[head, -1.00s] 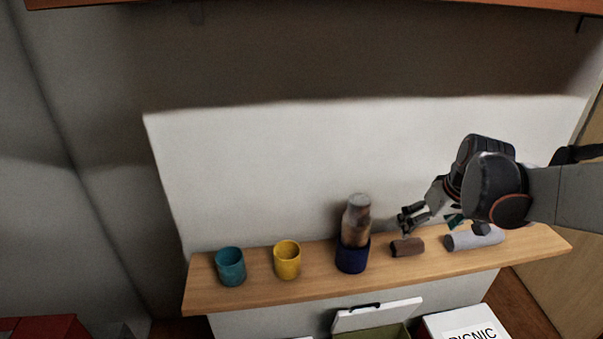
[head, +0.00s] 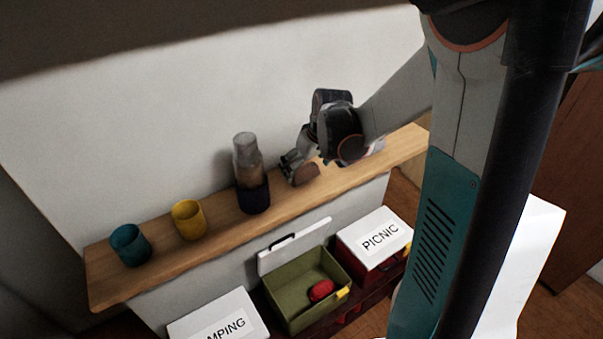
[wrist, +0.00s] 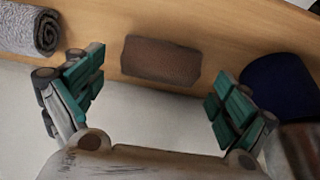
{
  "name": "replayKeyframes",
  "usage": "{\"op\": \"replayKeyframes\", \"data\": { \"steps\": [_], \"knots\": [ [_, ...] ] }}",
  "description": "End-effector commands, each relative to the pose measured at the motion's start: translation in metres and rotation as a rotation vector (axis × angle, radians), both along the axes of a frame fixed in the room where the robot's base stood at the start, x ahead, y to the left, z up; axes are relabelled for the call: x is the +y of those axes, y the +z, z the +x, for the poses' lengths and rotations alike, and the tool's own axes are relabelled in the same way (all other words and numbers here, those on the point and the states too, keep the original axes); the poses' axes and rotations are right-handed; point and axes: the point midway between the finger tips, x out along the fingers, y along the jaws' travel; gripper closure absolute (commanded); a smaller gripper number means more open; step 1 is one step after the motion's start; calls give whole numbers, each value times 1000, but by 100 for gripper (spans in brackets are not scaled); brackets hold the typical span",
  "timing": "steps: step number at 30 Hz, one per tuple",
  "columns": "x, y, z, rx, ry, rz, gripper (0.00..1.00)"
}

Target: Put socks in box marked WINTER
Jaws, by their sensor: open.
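A brown roll (head: 304,174), perhaps rolled socks, lies on the wooden shelf. My gripper (head: 290,162) is beside it at the shelf's back, open and empty. In the wrist view the brown roll (wrist: 161,61) shows ahead of the gap between my spread fingers (wrist: 153,88), apart from both. A grey spiral roll (wrist: 30,28) lies to the left there; in the head view my arm mostly hides it. Below the shelf an open green box (head: 290,293) holds a red item (head: 321,291). Its label is not readable. No WINTER label shows.
Yellow (head: 188,220) and teal (head: 130,245) cups stand further left. Closed boxes marked PICNIC (head: 365,228) and "MPING" (head: 214,312) flank the green box.

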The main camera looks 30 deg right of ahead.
Motion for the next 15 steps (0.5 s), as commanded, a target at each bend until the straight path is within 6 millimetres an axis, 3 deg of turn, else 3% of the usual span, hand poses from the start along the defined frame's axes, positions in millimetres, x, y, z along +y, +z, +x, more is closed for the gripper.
{"op": "replayKeyframes", "data": {
  "steps": [6, 15],
  "knots": [
    [0, -23, 11, 0, 0, 0, 6],
    [0, -26, 12, 0, 0, 0, 6]
  ]
}}
